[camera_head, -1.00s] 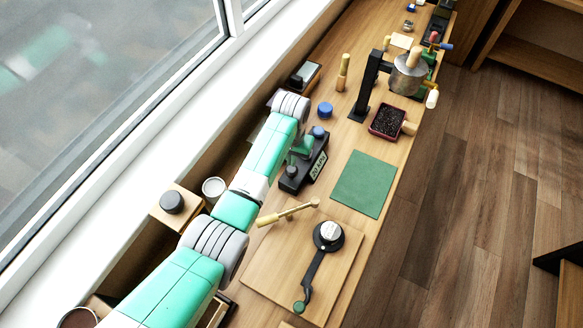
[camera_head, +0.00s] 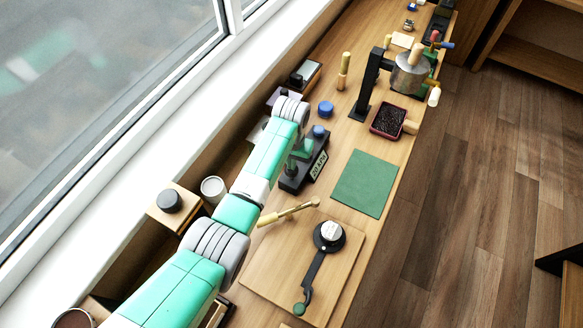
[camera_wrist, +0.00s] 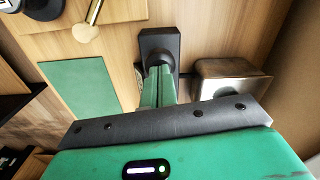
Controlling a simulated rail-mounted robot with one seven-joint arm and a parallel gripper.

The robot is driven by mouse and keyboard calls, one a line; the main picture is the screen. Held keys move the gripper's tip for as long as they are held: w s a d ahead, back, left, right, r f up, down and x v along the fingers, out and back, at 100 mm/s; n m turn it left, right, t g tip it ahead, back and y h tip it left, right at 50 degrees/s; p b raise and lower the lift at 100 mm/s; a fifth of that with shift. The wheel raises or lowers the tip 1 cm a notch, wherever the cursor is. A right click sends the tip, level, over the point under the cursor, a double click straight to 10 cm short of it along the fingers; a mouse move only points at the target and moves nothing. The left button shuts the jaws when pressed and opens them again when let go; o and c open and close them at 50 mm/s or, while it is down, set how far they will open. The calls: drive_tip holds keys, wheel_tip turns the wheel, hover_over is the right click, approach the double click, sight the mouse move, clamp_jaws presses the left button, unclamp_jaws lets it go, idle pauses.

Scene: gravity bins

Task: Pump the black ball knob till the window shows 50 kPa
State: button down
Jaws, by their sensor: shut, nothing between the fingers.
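A black device (camera_head: 294,184) stands on the bench in the middle of the head view. It carries a pale window (camera_head: 318,164) with dark lettering, tilted and too small to read surely. A black housing also shows in the wrist view (camera_wrist: 160,42), just beyond the fingers. My gripper (camera_head: 301,151) is green and shut, with nothing between its fingers, at the device's upper side. Its fingers (camera_wrist: 157,84) also show closed in the wrist view.
A green mat (camera_head: 364,183) lies to the right of the device. A wooden board (camera_head: 262,262) with a black lever is nearer. A blue cap (camera_head: 326,109) and a black press stand (camera_head: 368,85) are beyond. The window sill runs along the left.

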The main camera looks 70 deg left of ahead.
drive_tip(key=shift+f+b, duration=0.9)
drive_tip(key=shift+f, duration=0.45)
drive_tip(key=shift+r, duration=0.1)
drive_tip(key=shift+r+p, duration=1.75)
drive_tip(key=shift+p, duration=0.15)
wheel_tip(320, 180, up, 5)
drive_tip(key=p, duration=0.5)
drive_tip(key=shift+r, duration=0.15)
